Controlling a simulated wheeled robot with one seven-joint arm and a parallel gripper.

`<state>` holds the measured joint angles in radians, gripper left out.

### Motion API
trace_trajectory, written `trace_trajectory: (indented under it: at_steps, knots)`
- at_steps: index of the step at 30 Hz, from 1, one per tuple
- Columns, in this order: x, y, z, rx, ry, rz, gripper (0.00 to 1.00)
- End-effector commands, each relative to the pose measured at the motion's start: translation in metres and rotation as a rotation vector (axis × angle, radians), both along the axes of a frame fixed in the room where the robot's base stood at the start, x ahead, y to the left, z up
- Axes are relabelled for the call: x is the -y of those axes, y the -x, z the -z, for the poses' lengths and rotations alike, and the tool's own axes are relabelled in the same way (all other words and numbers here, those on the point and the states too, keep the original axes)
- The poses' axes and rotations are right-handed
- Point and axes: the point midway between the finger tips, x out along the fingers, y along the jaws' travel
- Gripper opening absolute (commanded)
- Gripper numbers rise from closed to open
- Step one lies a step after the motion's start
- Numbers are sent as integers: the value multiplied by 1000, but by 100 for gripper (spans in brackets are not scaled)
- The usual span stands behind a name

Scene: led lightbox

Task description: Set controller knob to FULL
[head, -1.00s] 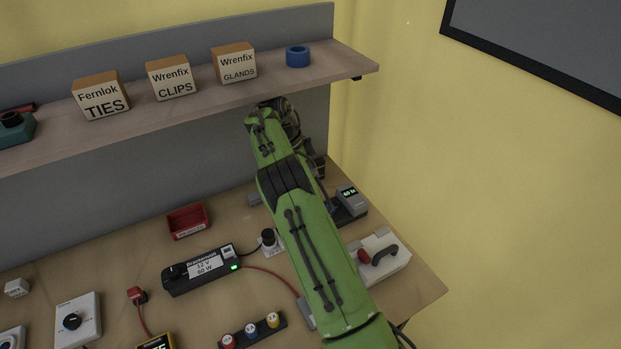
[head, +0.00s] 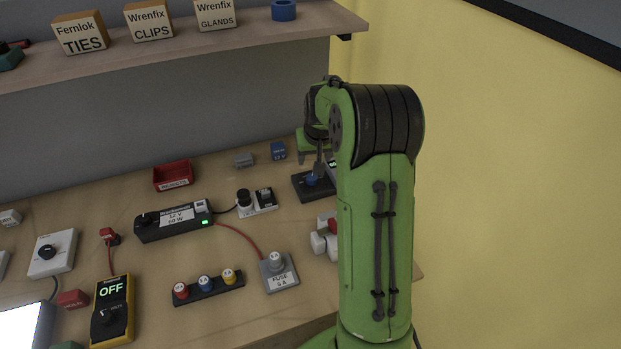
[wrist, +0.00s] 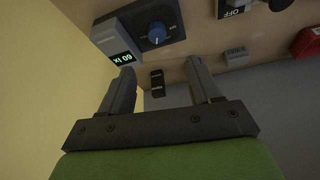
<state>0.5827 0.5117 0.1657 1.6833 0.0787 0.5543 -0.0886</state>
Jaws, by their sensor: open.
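A blue knob (head: 311,181) sits on a dark box (head: 302,190) at the right rear of the bench, partly behind my arm. In the wrist view the blue knob (wrist: 157,33) has a pale pointer mark, and the dark box (wrist: 177,13) carries it. A grey meter (wrist: 116,40) beside it reads 60 lx, upside down in that view. My gripper (wrist: 158,70) is open and empty, apart from the blue knob.
A power supply (head: 174,221), a white switch box (head: 258,202) and a fuse holder (head: 278,272) stand left of my arm. A yellow meter (head: 112,310) reads OFF. A red bin (head: 172,176) stands behind. A shelf (head: 200,45) with boxes overhangs the rear.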

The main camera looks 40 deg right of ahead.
Motion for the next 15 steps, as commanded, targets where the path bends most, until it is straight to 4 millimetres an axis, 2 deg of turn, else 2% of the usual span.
trace_trajectory:
  at_steps: [1,9,15]
  knots:
    - [2,-3,14,-6,-4,2,63]
    - [13,-27,77,-6,-3,4,63]
    - [20,-41,113,-4,-2,5,63]
